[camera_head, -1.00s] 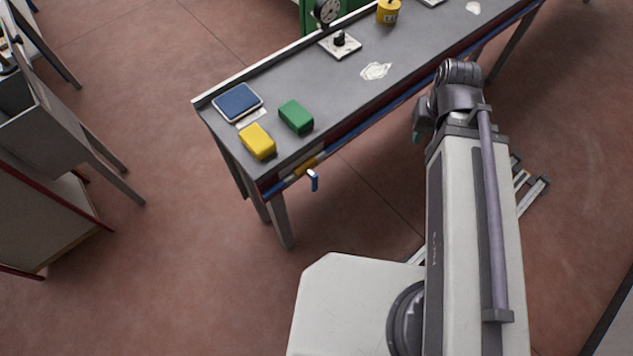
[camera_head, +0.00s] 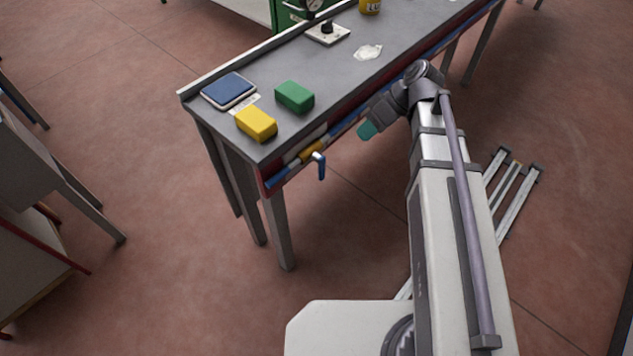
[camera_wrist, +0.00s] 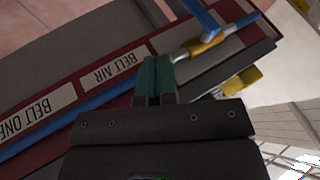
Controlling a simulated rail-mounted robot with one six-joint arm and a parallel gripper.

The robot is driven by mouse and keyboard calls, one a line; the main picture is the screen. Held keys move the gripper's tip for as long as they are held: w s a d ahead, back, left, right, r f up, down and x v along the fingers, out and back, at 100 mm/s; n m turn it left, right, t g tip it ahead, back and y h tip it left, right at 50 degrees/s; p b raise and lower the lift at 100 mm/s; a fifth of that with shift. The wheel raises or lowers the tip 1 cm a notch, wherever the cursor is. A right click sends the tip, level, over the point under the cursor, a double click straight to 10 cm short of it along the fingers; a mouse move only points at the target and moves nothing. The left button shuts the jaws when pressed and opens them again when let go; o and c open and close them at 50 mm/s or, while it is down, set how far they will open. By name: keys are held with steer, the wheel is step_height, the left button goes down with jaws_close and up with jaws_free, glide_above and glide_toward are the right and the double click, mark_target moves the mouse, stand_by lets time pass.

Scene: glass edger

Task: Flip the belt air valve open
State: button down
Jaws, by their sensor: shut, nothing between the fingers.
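The belt air valve has a yellow body (camera_head: 312,149) on a blue pipe along the table's front edge, near its left end. Its blue lever handle (camera_head: 320,166) hangs down from the body in the head view. In the wrist view the yellow body (camera_wrist: 203,43) and blue handle (camera_wrist: 199,15) show just above and right of the fingertips. My gripper (camera_head: 366,130) has teal fingers, pressed together and empty. It is right of the valve in the head view, apart from the handle. In the wrist view the closed fingers (camera_wrist: 155,75) lie beside the "BELT AIR" label (camera_wrist: 114,73).
On the grey tabletop (camera_head: 330,70) lie a yellow block (camera_head: 256,124), a green block (camera_head: 294,96) and a blue pad (camera_head: 229,89). A gauge stand (camera_head: 327,33) is farther back. A "BELT ONE" label (camera_wrist: 38,112) is on the red rail. Floor before the valve is clear.

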mark_target(322, 169)
steer(key=shift+w+d, duration=0.2)
steer(key=shift+w, duration=0.05)
steer(key=s+a+f+b, duration=0.4)
steer(key=a+f+b, duration=0.4)
steer(key=shift+a, duration=0.25)
